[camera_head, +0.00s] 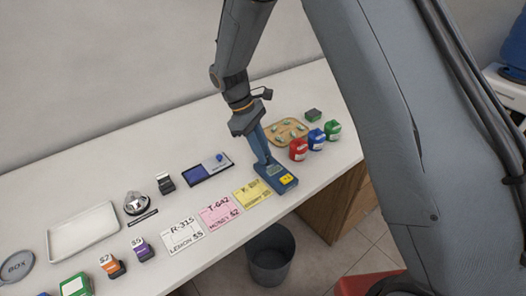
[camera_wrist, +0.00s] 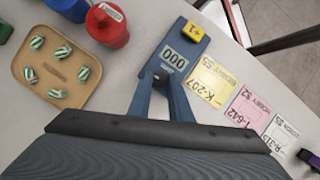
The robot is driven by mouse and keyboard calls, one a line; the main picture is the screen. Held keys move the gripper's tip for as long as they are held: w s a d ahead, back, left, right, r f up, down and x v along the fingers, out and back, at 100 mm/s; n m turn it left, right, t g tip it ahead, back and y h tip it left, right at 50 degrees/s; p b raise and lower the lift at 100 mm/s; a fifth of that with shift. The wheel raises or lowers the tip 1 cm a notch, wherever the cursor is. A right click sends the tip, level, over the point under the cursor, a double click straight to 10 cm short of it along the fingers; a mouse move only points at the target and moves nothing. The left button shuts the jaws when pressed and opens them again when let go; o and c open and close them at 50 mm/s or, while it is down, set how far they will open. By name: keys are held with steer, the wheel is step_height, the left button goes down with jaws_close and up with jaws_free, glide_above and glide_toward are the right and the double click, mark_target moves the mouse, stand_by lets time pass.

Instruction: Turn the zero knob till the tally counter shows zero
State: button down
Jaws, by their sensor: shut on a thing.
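The tally counter (camera_head: 284,184) is a dark blue block near the counter's front edge with a yellow +1 button. In the wrist view, the tally counter (camera_wrist: 180,36) has a pale display (camera_wrist: 173,58) that appears to read 000. My gripper (camera_head: 264,162) reaches down onto the counter device's back part. In the wrist view, my gripper's blue fingers (camera_wrist: 160,76) close together just below the display. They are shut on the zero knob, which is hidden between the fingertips.
A wooden tray (camera_wrist: 33,88) with striped sweets and red, blue and green jars (camera_head: 298,150) stand right of the tally counter. Yellow, pink and white price cards (camera_head: 220,216) lie to its left. A bin (camera_head: 270,254) stands on the floor below.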

steer(key=shift+w+r, duration=0.1)
steer(key=shift+w, duration=0.1)
steer(key=c, duration=1.6)
jaws_free()
steer(key=shift+c, duration=0.2)
steer(key=b+v, duration=0.2)
steer(key=v, duration=0.5)
steer(key=shift+a+r, duration=0.15)
steer(key=shift+r, duration=0.2)
